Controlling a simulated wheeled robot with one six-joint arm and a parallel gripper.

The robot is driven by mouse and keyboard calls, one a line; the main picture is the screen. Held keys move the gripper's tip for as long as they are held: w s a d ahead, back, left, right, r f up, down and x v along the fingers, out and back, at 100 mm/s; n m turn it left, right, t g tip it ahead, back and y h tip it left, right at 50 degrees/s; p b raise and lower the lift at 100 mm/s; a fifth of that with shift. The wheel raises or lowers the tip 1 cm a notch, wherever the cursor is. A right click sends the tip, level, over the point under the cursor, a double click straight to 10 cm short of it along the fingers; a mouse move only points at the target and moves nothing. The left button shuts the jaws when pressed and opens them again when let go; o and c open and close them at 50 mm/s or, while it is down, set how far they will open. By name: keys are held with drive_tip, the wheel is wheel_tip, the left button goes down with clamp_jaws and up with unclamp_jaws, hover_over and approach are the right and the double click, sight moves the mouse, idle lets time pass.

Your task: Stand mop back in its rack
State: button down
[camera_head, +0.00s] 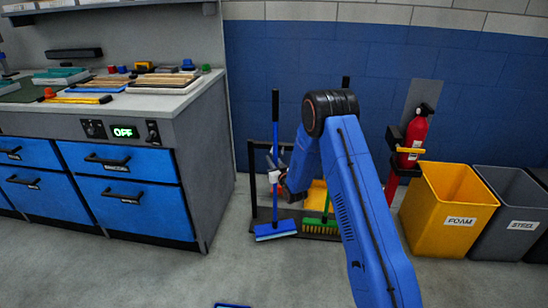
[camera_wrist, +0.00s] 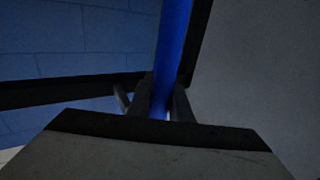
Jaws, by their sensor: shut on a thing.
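The mop, with a blue head (camera_head: 275,231) and a blue handle with a black upper end (camera_head: 276,110), stands about upright at the left front of the rack. The rack (camera_head: 253,175) is a dark frame with a low grey base against the blue wall. My gripper (camera_head: 275,176) is shut on the mop's handle at mid-height. In the wrist view, the blue handle (camera_wrist: 172,50) runs up between the two fingers (camera_wrist: 160,102). I cannot tell whether the head touches the floor or sits inside the rack's edge. My arm hides the rack's right part.
A green-headed broom (camera_head: 320,222) and something yellow (camera_head: 317,193) are at the rack. A grey workbench with blue drawers (camera_head: 118,195) stands close at left. A fire extinguisher (camera_head: 414,133), a yellow FOAM bin (camera_head: 447,222) and a grey STEEL bin (camera_head: 512,220) stand at right. The floor in front is mostly clear.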

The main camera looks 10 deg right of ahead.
drive_tip(key=w, duration=0.1)
drive_tip(key=w+d, duration=0.1)
drive_tip(key=w, duration=0.3)
drive_tip(key=shift+d+f, duration=0.25)
drive_tip(key=shift+d, duration=0.1)
idle(0.3)
drive_tip(key=c, duration=1.6)
unclamp_jaws()
drive_tip(key=shift+f, duration=0.15)
drive_tip(key=v, duration=1.2)
